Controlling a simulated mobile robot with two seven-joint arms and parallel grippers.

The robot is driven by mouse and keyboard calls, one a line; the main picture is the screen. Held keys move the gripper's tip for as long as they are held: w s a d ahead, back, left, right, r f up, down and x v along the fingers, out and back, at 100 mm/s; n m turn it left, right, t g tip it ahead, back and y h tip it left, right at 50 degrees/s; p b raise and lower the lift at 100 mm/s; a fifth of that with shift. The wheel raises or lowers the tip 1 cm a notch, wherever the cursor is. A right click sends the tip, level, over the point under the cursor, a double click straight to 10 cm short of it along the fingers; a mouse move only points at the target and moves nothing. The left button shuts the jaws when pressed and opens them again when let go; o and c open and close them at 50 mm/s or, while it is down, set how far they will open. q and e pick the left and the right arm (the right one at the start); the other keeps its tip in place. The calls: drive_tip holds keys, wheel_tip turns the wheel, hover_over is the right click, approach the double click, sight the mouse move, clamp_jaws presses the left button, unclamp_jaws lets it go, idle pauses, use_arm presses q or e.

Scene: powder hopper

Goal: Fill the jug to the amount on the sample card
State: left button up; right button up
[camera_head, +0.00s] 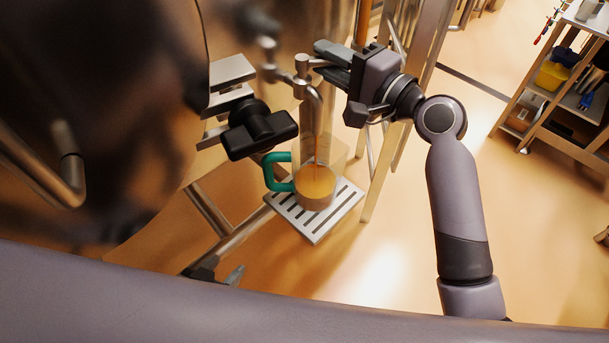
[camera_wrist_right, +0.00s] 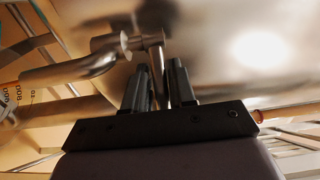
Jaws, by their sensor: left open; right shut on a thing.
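The clear jug (camera_head: 316,187) with a teal handle (camera_head: 274,172) stands upright on a slotted tray (camera_head: 345,200). Orange powder (camera_head: 315,188) fills its lower part, and a thin orange stream falls into it from the steel spout (camera_head: 314,97). Printed marks on the jug (camera_wrist_right: 17,96) show in the right wrist view. My right gripper (camera_head: 327,57) is shut on a steel valve handle (camera_wrist_right: 157,62) above the spout. My left gripper (camera_head: 266,155), a dark shape just above the jug handle, is open; its fingers are mostly hidden. I cannot make out the sample card.
The shiny steel hopper (camera_head: 130,110) fills the left side, close to both grippers. Steel frame legs (camera_head: 388,160) stand behind the jug. A wooden shelf unit (camera_head: 540,125) with a yellow bin is at the far right.

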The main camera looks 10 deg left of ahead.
drive_tip(key=shift+w+a+r, duration=0.1)
drive_tip(key=shift+w+a, duration=0.3)
drive_tip(key=shift+a, duration=0.25)
drive_tip(key=shift+x, duration=0.85)
drive_tip(key=o, duration=0.8)
drive_tip(key=shift+a, duration=0.1)
